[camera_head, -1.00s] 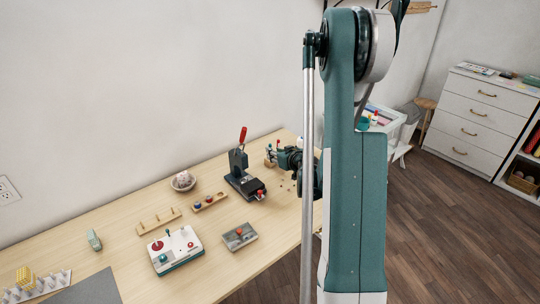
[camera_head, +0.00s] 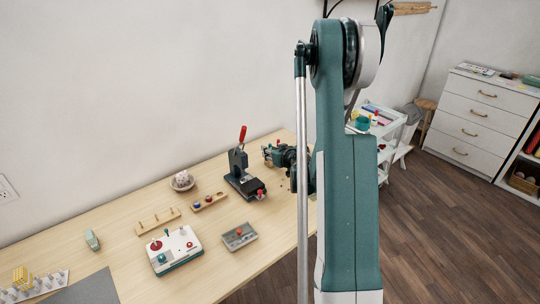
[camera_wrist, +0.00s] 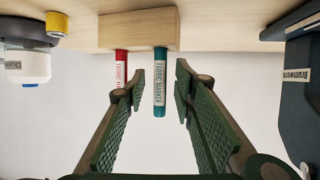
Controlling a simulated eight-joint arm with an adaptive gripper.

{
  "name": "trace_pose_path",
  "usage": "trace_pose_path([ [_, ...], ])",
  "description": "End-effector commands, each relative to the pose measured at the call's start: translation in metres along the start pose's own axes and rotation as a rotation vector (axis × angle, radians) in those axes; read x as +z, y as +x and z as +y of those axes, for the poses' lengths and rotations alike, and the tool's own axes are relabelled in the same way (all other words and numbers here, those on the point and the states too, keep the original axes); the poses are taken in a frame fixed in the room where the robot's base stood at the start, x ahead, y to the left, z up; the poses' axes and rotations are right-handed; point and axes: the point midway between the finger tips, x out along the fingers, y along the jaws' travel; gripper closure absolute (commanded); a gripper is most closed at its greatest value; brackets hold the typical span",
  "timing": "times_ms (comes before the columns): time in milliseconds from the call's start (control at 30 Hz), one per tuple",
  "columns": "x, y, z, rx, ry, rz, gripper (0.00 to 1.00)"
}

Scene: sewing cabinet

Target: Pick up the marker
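In the wrist view a teal marker labelled "FABRIC MARKER" (camera_wrist: 160,90) and a red marker (camera_wrist: 120,75) are set in a wooden block (camera_wrist: 140,29); the view appears upside down. My gripper (camera_wrist: 160,72) is open, its two green padded fingers on either side of the teal marker with a visible gap on each side. The left finger overlaps part of the red marker. In the head view my gripper (camera_head: 272,156) is at the table's far right end, largely hiding the block and markers.
A dark press with a red handle (camera_head: 243,176) stands close left of my gripper; a dark labelled body (camera_wrist: 300,95) shows at the wrist view's right. A white object (camera_wrist: 27,65) and yellow spool (camera_wrist: 57,24) are at its left. A white control box (camera_head: 175,250) lies on the table (camera_head: 120,255).

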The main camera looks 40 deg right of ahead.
Motion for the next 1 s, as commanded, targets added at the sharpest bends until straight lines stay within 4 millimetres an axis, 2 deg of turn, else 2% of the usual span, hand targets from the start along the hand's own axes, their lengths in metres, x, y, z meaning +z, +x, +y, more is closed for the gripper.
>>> trace_pose_path([
  [433,-0.0001,-0.0004,-0.0003,0.0,0.0,0.0,0.73],
  [600,0.0,-0.0005,-0.0003,0.0,0.0,0.0,0.95],
  [1000,-0.0006,-0.0007,-0.0003,0.0,0.0,0.0,0.97],
])
